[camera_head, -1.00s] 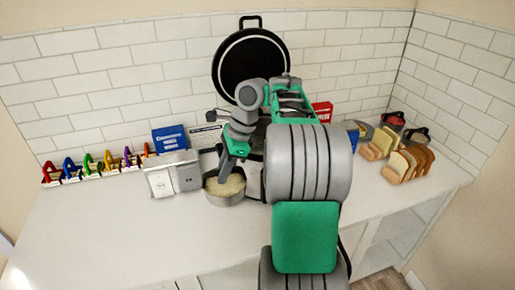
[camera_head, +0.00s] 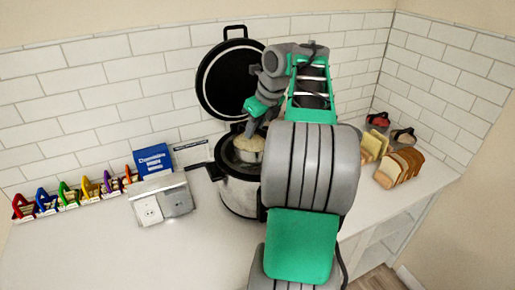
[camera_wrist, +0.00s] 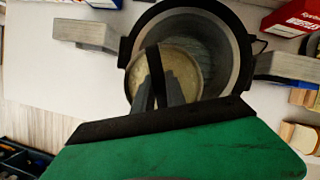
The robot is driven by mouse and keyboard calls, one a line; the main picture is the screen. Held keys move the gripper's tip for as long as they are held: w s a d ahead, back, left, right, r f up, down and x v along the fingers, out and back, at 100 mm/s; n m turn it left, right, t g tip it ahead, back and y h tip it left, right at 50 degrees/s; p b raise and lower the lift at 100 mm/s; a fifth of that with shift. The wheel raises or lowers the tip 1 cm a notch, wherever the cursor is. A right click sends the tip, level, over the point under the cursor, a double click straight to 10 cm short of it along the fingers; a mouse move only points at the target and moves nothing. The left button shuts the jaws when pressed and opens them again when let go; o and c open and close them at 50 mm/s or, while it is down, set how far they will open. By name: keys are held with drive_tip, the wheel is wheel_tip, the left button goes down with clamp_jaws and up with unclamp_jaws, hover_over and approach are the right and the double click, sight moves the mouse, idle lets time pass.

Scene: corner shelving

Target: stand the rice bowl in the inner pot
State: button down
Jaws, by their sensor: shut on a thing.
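The rice bowl (camera_head: 247,155) is a round metal bowl with pale rice in it. It is at the mouth of the rice cooker (camera_head: 237,193), roughly upright. In the wrist view the bowl (camera_wrist: 190,58) overlaps the left part of the grey inner pot (camera_wrist: 222,45). I cannot tell whether the bowl touches the pot. My gripper (camera_head: 251,134) is shut on the bowl's near side, and its fingers also show in the wrist view (camera_wrist: 164,92). The cooker's round dark lid (camera_head: 229,80) stands open behind. My arm hides the cooker's right side.
A silver outlet box (camera_head: 162,200) and a blue box (camera_head: 153,162) stand left of the cooker. Several coloured clips (camera_head: 70,193) line the far left. Bread slices (camera_head: 398,168) sit at the right. The front left counter is clear. A red box (camera_wrist: 293,16) shows in the wrist view.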

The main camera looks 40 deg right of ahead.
sight(258, 140)
drive_tip(key=w+d+f, duration=0.1)
drive_tip(key=f, duration=0.1)
drive_tip(key=w+d+f, duration=0.1)
drive_tip(key=d, duration=0.1)
drive_tip(key=w+d+f+b, duration=0.1)
drive_tip(key=f, duration=0.1)
drive_tip(key=shift+w+d+f, duration=0.35)
wheel_tip(258, 140, down, 4)
drive_tip(key=shift+w+d+r+b, duration=0.1)
drive_tip(key=shift+d+r+b, duration=0.05)
drive_tip(key=shift+r+b, duration=0.15)
drive_tip(key=shift+f, duration=0.4)
drive_tip(key=shift+f, duration=0.25)
drive_tip(key=c, duration=1.4)
unclamp_jaws()
drive_tip(key=shift+f, duration=0.1)
drive_tip(key=shift+o, duration=0.2)
